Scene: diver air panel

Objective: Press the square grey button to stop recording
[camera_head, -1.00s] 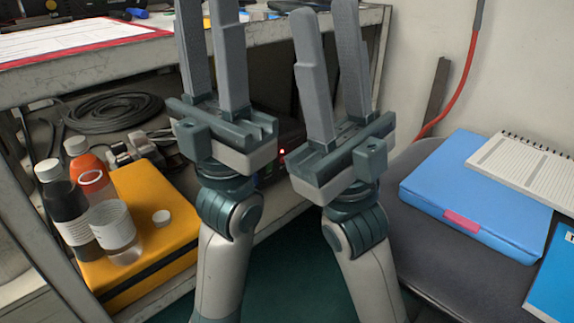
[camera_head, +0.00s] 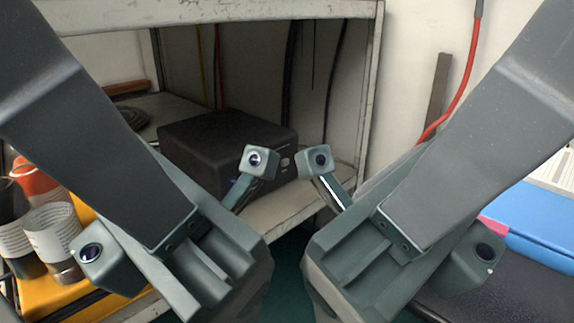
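No square grey button can be made out clearly. A black box (camera_head: 215,135) sits on the lower shelf, with a small pale mark (camera_head: 285,162) on its side, too small to identify. My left gripper (camera_head: 100,150) fills the left of the view, close to the camera, its finger slanting out at the upper left. My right gripper (camera_head: 490,140) fills the right side, its finger slanting out at the upper right. The fingertips are outside the view, so their opening cannot be judged. Nothing visible is held. Both grippers appear in front of the box and apart from each other.
The shelf unit's pale frame (camera_head: 370,90) stands behind. A blue folder (camera_head: 545,240) lies at the right. A red hose (camera_head: 465,85) runs along the wall.

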